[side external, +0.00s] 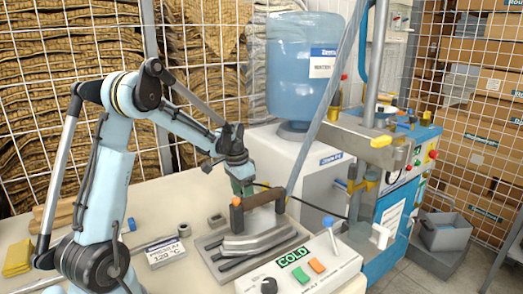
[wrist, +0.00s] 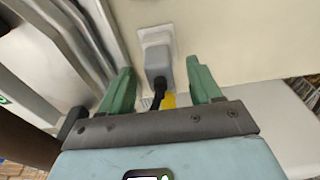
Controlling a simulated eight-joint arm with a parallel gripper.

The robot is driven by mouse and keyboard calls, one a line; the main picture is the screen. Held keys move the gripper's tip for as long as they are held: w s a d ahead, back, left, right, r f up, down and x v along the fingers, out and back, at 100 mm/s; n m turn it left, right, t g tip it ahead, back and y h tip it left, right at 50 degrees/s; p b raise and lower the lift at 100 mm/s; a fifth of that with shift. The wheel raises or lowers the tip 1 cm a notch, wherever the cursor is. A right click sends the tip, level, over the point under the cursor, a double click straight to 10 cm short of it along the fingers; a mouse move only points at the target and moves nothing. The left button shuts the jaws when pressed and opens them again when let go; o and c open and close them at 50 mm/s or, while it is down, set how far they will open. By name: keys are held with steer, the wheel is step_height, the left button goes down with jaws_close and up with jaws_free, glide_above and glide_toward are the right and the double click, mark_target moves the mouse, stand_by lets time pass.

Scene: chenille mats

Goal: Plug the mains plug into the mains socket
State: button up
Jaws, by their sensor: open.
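The mains plug (wrist: 158,68) is a grey block with a black cable (wrist: 158,98) in the wrist view. Its far end meets the white mains socket plate (wrist: 156,38); no pins show between them. My gripper (wrist: 162,80) is open, with one green finger on each side of the plug and visible gaps to both. In the side external view my gripper (side external: 243,187) is low behind the brown-handled press, beside the white cabinet. The plug and socket cannot be made out there.
The metal press (side external: 245,238) stands close in front of my gripper. A white dispenser cabinet (side external: 305,165) with a blue water bottle (side external: 300,70) is just behind. A COLD control box (side external: 300,270) sits at the front.

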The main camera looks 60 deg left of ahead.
mark_target(239, 195)
step_height(239, 195, up, 11)
steer(key=s, duration=0.1)
steer(key=shift+s, duration=0.2)
steer(key=shift+f, duration=0.15)
steer(key=s+d+t, duration=0.1)
steer(key=d, duration=0.3)
steer(key=d+r, duration=0.1)
steer(key=d, duration=0.3)
steer(key=s+d+t, duration=0.1)
steer(key=d, duration=0.4)
steer(key=shift+s+r+t+y, duration=0.3)
steer(key=shift+s+r+y, duration=0.05)
steer(key=shift+y, duration=0.05)
steer(key=s+d+f+t, duration=0.3)
steer(key=s+d, duration=0.2)
steer(key=d, duration=0.4)
steer(key=shift+s+d+h, duration=0.2)
steer(key=shift+d+h, duration=0.1)
steer(key=shift+h, duration=0.1)
